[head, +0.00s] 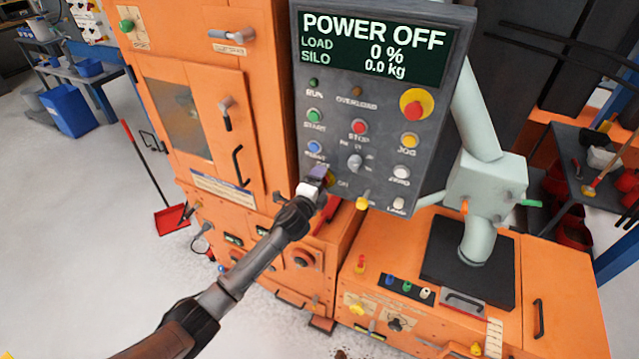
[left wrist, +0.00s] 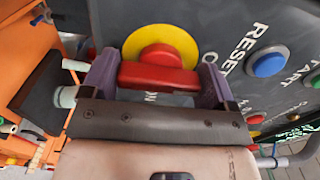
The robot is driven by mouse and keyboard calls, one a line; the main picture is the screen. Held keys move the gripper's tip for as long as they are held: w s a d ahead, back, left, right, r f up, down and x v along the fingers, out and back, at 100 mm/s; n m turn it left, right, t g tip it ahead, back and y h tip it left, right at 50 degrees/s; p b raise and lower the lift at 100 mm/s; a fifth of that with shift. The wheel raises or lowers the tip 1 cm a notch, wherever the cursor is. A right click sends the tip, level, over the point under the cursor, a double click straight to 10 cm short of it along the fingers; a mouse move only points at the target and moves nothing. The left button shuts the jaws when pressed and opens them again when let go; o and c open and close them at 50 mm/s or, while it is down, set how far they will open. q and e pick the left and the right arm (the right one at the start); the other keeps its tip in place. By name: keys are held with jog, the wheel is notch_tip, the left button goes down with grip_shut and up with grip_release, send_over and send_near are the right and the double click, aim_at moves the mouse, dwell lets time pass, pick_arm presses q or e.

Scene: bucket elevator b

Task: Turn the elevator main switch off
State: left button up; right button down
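The main switch (left wrist: 158,77) shows in the left wrist view as a red bar handle on a round yellow plate, with part of an "ON" label beside it. The bar lies crosswise between the two purple fingers of my left gripper (left wrist: 157,80), one finger just off each end; contact is not clear. In the head view my left gripper (head: 317,178) is at the lower left of the grey control panel (head: 385,110) and mostly hides the switch. The panel display (head: 372,45) reads POWER OFF, load 0 %, silo 0.0 kg. My right gripper is not in view.
Near the gripper are a blue reset button (head: 314,147), a grey selector knob (head: 355,162) and a yellow-ringed emergency stop (head: 414,104). The orange cabinet (head: 200,90) stands left, and a pale green pipe (head: 475,110) rises right.

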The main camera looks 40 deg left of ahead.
pick_arm(q)
jog(key=o, duration=0.3)
jog(key=shift+o, duration=0.2)
jog(key=p+v, duration=0.1)
jog(key=v, duration=1.2)
jog(key=shift+s, duration=0.35)
jog(key=shift+d, duration=0.1)
